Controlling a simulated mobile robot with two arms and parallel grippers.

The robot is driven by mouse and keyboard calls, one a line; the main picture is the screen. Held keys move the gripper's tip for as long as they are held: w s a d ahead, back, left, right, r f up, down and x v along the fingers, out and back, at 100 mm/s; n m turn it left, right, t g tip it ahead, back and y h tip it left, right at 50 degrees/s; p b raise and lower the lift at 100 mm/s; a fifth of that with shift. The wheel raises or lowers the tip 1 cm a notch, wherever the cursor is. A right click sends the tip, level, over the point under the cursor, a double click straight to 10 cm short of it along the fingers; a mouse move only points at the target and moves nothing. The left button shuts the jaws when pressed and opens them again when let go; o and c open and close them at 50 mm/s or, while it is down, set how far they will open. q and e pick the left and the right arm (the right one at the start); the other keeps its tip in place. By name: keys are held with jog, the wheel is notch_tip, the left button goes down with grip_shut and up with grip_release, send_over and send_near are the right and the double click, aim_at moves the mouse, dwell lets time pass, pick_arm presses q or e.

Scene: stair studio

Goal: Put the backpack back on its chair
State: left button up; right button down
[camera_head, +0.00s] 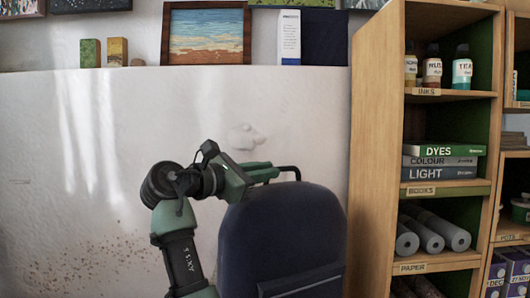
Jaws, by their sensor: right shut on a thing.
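The dark blue backpack (285,230) hangs upright at the bottom middle of the head view, with its lower part cut off by the frame edge. A black loop handle shows at its top right. My right gripper (272,174) is shut at the top of the backpack, apparently on this handle. Its green and black arm comes up from the bottom, to the left of the backpack. My left gripper is not in view. No chair shows in this view.
A tall wooden shelf (378,150) with inks, books and paper rolls stands close to the right of the backpack. A white wall (100,160) with brown specks lies behind. A ledge above it holds a framed seascape (206,33) and small blocks.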

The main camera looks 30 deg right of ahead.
aim_at(239, 256)
notch_tip(239, 256, down, 17)
jog(key=b, duration=0.3)
jog(key=shift+f, duration=0.2)
jog(key=c, duration=1.7)
grip_release()
jog(key=shift+f, duration=0.15)
jog(key=shift+o, duration=1.3)
jog(key=shift+a, duration=0.1)
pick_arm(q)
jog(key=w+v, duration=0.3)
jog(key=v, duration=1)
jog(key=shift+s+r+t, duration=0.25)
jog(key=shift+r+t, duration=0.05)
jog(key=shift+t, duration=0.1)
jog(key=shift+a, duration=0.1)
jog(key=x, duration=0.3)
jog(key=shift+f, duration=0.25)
pick_arm(e)
jog(key=a, duration=0.5)
jog(key=s+a, duration=0.1)
jog(key=a, duration=0.1)
jog(key=shift+s+a, duration=0.1)
jog(key=shift+a, duration=0.1)
